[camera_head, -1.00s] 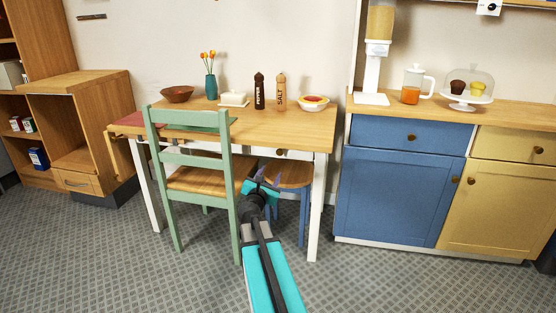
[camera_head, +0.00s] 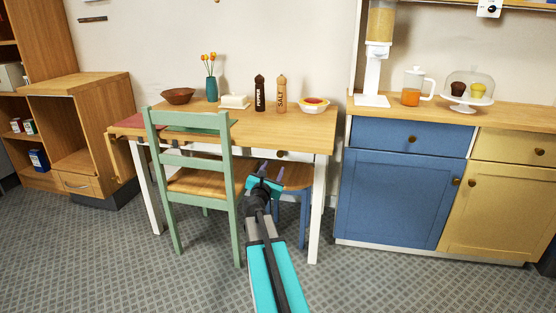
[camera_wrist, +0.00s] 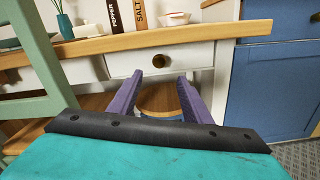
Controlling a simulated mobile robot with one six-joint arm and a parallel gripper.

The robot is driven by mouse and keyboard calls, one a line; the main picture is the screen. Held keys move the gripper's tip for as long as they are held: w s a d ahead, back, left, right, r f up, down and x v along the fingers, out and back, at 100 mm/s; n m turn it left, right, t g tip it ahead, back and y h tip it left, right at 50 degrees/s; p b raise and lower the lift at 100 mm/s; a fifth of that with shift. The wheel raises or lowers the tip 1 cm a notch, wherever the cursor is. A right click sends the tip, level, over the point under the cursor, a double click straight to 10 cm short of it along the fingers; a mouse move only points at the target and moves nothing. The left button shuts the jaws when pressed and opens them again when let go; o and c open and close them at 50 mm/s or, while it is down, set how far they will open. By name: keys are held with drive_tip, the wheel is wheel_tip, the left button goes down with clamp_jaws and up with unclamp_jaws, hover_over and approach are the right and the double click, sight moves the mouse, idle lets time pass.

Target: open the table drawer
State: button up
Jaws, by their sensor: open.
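The wooden table (camera_head: 300,129) stands against the wall on white legs. Its white drawer front (camera_wrist: 190,57) with a round brass knob (camera_wrist: 160,61) lies under the tabletop edge in the wrist view. The drawer looks shut. In the head view the knob (camera_head: 282,154) is small, just above my gripper. My gripper (camera_head: 270,172) is open and empty in front of the table. In the wrist view its two purple fingers (camera_wrist: 158,77) point toward the drawer, below and to either side of the knob, not touching it.
A green chair (camera_head: 190,161) stands close at the left of my arm. A stool (camera_head: 297,175) is tucked under the table. A blue cabinet (camera_head: 390,198) stands to the right. The floor in front is clear.

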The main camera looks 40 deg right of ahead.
sight(280, 155)
drive_tip(key=shift+b+x, duration=0.8)
drive_tip(key=shift+x, duration=4.75)
